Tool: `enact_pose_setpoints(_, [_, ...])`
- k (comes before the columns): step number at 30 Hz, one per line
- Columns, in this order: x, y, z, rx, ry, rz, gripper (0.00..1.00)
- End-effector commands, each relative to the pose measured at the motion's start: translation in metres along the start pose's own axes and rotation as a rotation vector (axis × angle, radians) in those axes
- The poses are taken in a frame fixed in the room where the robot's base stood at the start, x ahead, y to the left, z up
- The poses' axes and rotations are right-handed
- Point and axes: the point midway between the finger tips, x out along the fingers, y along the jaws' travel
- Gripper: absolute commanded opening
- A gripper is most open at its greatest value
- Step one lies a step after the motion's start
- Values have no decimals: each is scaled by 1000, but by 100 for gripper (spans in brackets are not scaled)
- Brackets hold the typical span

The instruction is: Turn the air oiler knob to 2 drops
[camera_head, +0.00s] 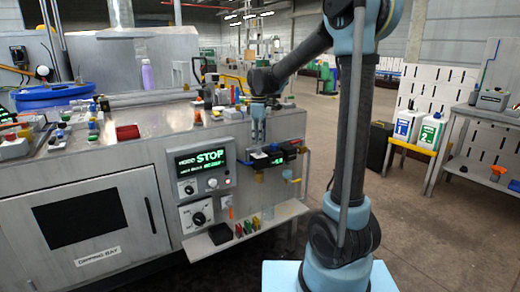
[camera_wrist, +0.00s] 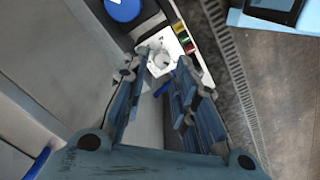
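In the wrist view, a round grey knob (camera_wrist: 161,60) sits on a white plate (camera_wrist: 172,45) with a green, yellow and red strip beside it. It looks like the air oiler knob; its setting is too small to read. My gripper (camera_wrist: 163,63) is open, its two fingers apart on either side of the knob in this view. I cannot tell whether they touch it. In the head view my gripper (camera_head: 258,138) points down just above a small black unit (camera_head: 266,158) at the bench's right end. The knob cannot be made out there.
A blue round cap (camera_wrist: 122,8) lies close to the plate in the wrist view. A panel reading STOP (camera_head: 203,160) and a black dial (camera_head: 199,218) are on the bench front. A shelf (camera_head: 247,238) with coloured pieces juts out below.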

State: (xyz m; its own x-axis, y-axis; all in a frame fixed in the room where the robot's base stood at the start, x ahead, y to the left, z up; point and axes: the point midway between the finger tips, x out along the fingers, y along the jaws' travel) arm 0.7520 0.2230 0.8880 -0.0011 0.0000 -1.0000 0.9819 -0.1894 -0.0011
Motion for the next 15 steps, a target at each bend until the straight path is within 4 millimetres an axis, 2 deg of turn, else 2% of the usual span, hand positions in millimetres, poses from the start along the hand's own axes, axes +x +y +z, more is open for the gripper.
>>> enact_pose_setpoints(6, [30,0,0,0,0,0,26])
enact_pose_setpoints(15, [44,0,0,0,0,0,26])
